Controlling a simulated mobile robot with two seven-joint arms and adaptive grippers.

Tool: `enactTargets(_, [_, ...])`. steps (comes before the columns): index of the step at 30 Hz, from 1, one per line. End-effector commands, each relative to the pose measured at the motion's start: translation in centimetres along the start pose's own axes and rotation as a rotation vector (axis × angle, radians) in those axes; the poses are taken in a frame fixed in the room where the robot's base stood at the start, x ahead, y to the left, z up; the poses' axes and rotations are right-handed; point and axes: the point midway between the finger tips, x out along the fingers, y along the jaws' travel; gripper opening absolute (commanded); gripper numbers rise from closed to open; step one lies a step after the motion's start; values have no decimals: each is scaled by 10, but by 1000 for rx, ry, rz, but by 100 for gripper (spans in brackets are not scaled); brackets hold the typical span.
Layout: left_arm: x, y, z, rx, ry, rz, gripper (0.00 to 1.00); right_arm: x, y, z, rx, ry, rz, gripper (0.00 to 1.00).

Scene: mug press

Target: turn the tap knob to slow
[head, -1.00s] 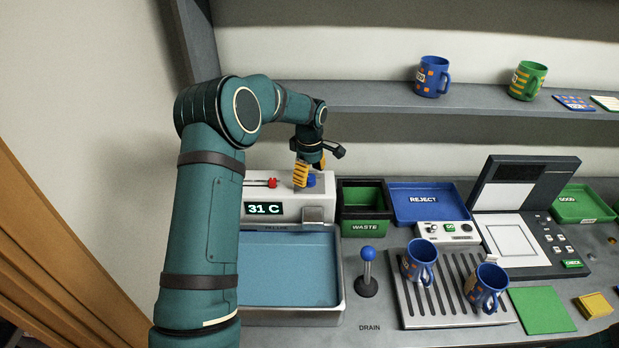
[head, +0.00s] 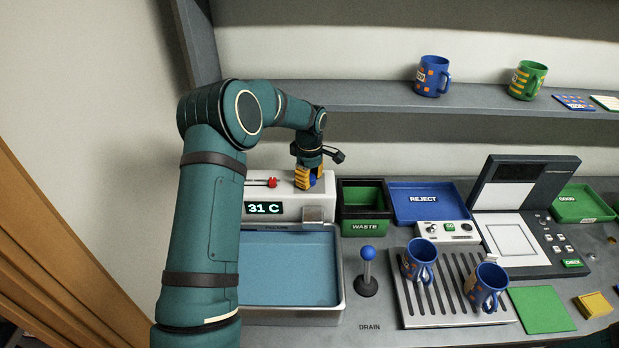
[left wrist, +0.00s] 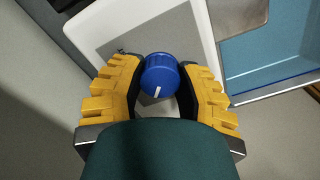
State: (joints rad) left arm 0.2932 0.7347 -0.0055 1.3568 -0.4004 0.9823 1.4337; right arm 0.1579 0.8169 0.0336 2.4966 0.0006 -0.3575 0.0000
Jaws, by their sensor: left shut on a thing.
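The blue tap knob (left wrist: 160,76) sits on top of the white tap unit (head: 287,211), with a white pointer line on its face. In the left wrist view the line points down and slightly left. My left gripper (head: 309,179) is over the knob, its yellow fingers on either side of it; in the left wrist view the gripper (left wrist: 160,80) is shut on the knob. In the head view the fingers hide part of the knob. The unit's display (head: 264,208) reads 31 C. A red slider (head: 272,182) is left of the knob. My right gripper is not in view.
A basin of blue water (head: 290,268) lies in front of the tap unit. A waste bin (head: 365,227) stands to the right, with a blue reject tray (head: 430,203) beyond. A blue-topped drain lever (head: 367,257) and a rack (head: 411,311) with two blue mugs are at front right.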

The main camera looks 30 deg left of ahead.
Motion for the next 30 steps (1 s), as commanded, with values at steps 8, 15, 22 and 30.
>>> enactTargets(8, [0,0,0,122,1,1,0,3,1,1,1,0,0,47])
enactTargets(15, [0,0,0,323,0,0,0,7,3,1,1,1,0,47])
enactTargets(22, [0,0,0,527,1,0,0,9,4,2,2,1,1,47])
enactTargets(30, [0,0,0,719,0,0,0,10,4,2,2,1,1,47])
